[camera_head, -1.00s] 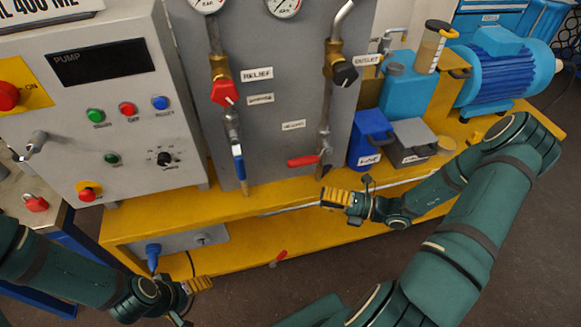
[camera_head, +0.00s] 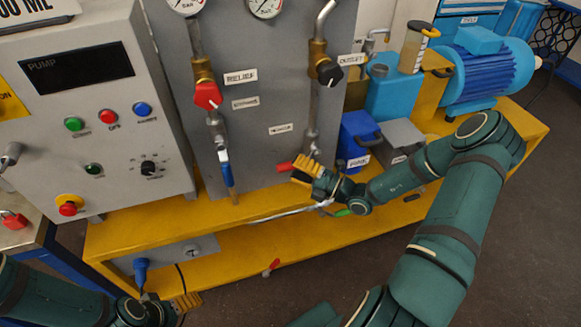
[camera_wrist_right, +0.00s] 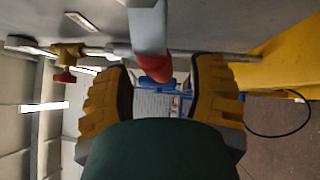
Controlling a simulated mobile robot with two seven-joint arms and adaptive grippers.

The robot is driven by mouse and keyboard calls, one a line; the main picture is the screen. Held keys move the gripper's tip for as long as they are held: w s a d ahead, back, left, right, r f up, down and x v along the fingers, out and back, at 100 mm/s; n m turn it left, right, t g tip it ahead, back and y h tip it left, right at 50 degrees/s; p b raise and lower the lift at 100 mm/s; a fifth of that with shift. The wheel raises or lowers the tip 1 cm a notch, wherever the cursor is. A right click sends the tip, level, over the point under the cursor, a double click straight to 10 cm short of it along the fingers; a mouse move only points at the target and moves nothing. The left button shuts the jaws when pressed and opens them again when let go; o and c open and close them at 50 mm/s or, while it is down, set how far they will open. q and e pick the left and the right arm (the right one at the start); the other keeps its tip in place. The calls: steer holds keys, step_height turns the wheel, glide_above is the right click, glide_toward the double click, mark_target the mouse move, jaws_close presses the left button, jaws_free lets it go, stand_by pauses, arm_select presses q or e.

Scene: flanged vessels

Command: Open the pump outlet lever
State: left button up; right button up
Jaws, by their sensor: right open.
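The outlet line has a lever with a red handle (camera_head: 284,167) low on the pipe, below the black knob (camera_head: 330,74) beside the OUTLET label. My right gripper (camera_head: 303,172) is at this red handle and covers part of it. In the right wrist view, the red handle (camera_wrist_right: 163,72) lies between the two open yellow fingers (camera_wrist_right: 160,95), with a grey metal piece in front of it. I cannot tell whether either finger touches it. My left gripper (camera_head: 184,302) is low at the lower left, away from the panel; its opening is unclear.
The relief line has a red knob (camera_head: 207,96) and a blue lever (camera_head: 226,170) to the left. A blue bin (camera_head: 357,137) and a grey box (camera_head: 402,135) stand close right of my right gripper. The yellow bench edge (camera_head: 165,220) runs below.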

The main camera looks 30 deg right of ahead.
steer(key=shift+x, duration=1.05)
jaws_close()
